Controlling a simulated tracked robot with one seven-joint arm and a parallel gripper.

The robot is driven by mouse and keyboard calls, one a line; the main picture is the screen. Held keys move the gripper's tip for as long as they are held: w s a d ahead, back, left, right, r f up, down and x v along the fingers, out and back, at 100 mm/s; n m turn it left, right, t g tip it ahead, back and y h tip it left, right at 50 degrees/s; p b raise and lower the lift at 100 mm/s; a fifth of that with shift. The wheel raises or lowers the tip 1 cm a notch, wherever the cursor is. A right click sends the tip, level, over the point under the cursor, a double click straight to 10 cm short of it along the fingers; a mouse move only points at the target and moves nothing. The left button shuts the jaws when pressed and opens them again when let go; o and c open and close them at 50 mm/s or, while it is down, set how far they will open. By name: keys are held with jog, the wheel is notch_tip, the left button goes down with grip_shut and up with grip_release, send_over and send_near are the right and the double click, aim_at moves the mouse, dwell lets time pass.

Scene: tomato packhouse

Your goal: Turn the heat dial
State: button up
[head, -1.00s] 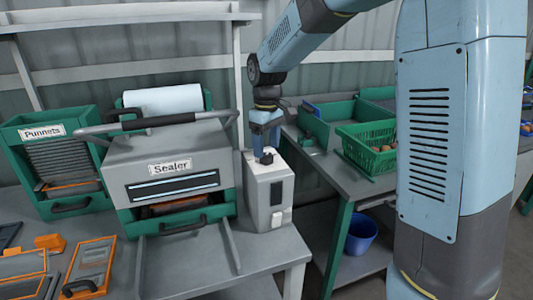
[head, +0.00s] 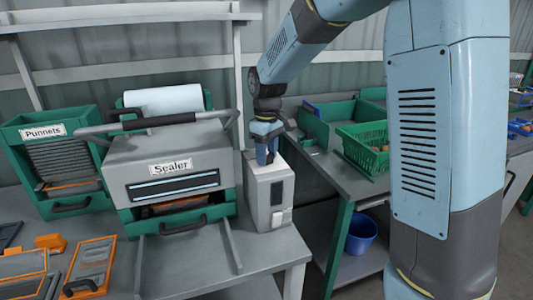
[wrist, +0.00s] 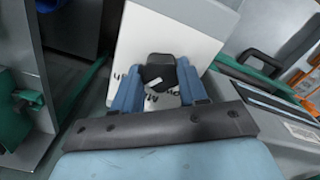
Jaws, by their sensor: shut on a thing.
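The heat dial is a black knob with a white mark, on a white plate with black lettering. It shows in the wrist view (wrist: 157,68), between the two blue fingers of my gripper (wrist: 160,88). In the head view my gripper (head: 266,152) points down onto the top of the grey control box (head: 262,205), which stands just right of the sealer (head: 170,168). My gripper is shut on the dial. The fingers and wrist hide part of the lettering, so I cannot read the setting.
The sealer's bar handle (head: 150,123) reaches close to my gripper's left. A green punnet rack (head: 55,160) stands at the far left. To the right, across a gap, a bench holds a green basket (head: 362,150). A blue bucket (head: 360,235) sits below it.

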jog(key=c, duration=0.4)
jog(key=shift+o, duration=0.2)
jog(key=shift+d+m, duration=0.1)
jog(key=shift+m, duration=2.4)
jog(key=o, duration=1)
jog(key=shift+o, duration=0.2)
notch_tip(320, 180, up, 14)
jog(key=shift+f, duration=0.15)
